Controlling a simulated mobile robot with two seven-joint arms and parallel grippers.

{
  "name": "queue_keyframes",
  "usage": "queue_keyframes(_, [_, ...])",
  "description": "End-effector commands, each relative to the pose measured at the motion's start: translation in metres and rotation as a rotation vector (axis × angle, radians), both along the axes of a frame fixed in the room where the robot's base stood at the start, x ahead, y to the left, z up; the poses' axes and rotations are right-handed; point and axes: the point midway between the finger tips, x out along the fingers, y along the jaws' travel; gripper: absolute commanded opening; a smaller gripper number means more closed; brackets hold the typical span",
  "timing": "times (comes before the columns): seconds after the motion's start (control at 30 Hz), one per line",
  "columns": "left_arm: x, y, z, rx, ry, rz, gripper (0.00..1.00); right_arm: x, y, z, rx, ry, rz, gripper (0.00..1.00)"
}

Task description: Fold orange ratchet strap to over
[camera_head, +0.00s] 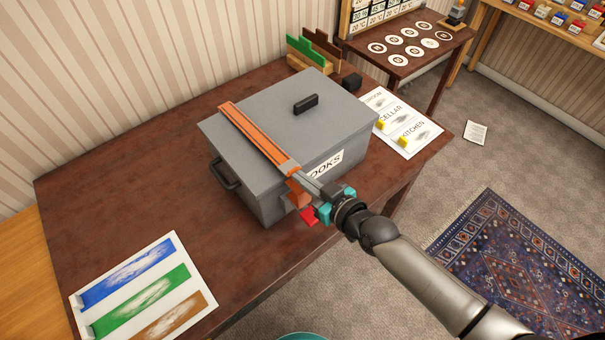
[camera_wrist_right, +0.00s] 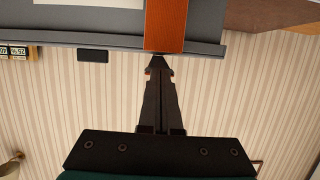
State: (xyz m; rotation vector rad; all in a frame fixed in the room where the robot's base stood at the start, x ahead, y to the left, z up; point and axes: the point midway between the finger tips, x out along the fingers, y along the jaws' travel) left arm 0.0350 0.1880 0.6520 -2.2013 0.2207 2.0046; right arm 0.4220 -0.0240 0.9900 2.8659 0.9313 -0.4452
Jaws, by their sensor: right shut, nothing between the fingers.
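The orange ratchet strap (camera_head: 258,138) lies across the left part of the lid of a grey box (camera_head: 300,118). An orange length (camera_head: 297,193) hangs at the front edge, partly behind my gripper. My right gripper (camera_head: 307,180) is at that front lid edge, beside the strap, shut and empty. In the right wrist view its closed fingertips (camera_wrist_right: 160,62) are just at the lower end of the strap (camera_wrist_right: 166,25), by the lid rim; whether they touch cannot be told. My left gripper is not in view.
A red piece (camera_head: 309,216) shows below my gripper. The box stands on a brown table (camera_head: 130,150) with a colour-striped sheet (camera_head: 143,290), a labelled card (camera_head: 405,125) with yellow blocks, and a green and brown rack (camera_head: 314,52). The table's left middle is clear.

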Motion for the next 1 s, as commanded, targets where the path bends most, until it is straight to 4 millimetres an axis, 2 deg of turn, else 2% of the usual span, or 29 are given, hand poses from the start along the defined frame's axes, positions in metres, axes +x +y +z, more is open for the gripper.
queue_keyframes(0.03, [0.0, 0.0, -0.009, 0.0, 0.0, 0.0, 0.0, 0.0, 0.0, -0.01, 0.0, -0.001, 0.0, 0.0])
queue_keyframes(0.1, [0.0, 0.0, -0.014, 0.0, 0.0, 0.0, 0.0, 0.0, 0.0, -0.016, 0.0, -0.001, 0.001, 0.0])
queue_keyframes(0.27, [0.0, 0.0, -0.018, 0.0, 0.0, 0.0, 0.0, 0.0, -0.001, -0.02, 0.001, -0.002, 0.0, 0.0])
queue_keyframes(0.67, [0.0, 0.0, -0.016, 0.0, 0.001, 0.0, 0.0, 0.0, -0.001, -0.018, 0.002, -0.003, 0.0, 0.0])
queue_keyframes(1.0, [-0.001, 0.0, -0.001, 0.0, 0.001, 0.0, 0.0, 0.0, -0.001, -0.003, 0.003, -0.004, -0.001, 0.0])
